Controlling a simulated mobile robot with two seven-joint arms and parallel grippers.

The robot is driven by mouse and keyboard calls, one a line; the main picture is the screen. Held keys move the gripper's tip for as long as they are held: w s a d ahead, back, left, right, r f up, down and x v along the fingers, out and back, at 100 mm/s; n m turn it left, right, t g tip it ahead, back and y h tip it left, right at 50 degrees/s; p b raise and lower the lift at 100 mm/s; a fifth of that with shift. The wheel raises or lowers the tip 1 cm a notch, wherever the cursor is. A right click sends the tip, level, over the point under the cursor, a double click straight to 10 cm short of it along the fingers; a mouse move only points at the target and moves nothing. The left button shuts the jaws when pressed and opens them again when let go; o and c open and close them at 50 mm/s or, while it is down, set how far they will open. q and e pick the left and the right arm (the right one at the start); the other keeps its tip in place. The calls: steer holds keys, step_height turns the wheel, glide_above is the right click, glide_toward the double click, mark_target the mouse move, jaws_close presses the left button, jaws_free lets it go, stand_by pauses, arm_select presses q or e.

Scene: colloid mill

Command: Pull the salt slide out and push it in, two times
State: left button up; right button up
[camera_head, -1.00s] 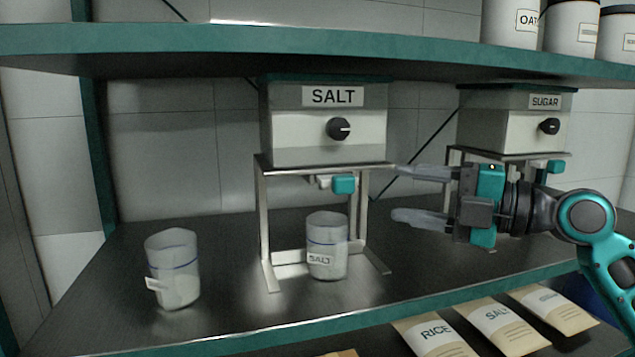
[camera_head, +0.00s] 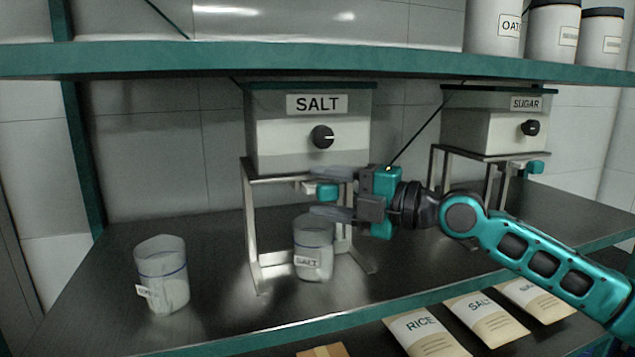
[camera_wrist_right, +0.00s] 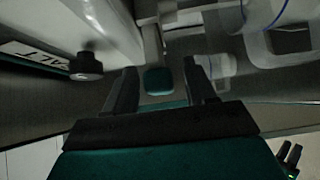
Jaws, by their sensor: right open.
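The salt dispenser (camera_head: 308,145) is a white box with a SALT label and a dark knob (camera_head: 322,137), on a metal stand. Its salt slide has a teal handle (camera_head: 327,192) under the box. My right gripper (camera_head: 320,190) is open, with its fingertips around the level of the handle, one above and one below in the head view. In the right wrist view the teal handle (camera_wrist_right: 159,80) lies between and a little beyond the two fingers (camera_wrist_right: 163,88). I cannot tell whether they touch it. A clear cup labelled SALT (camera_head: 314,250) stands below the slide.
A second clear cup (camera_head: 162,275) stands on the shelf at left. A sugar dispenser (camera_head: 490,130) stands at right. The upper shelf edge (camera_head: 200,60) runs above the dispensers. Labelled packets (camera_head: 425,335) lie lower down in front. The shelf between the cups is clear.

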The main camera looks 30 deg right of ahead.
steer(key=shift+p+x, duration=0.4)
steer(key=shift+x, duration=0.55)
jaws_close()
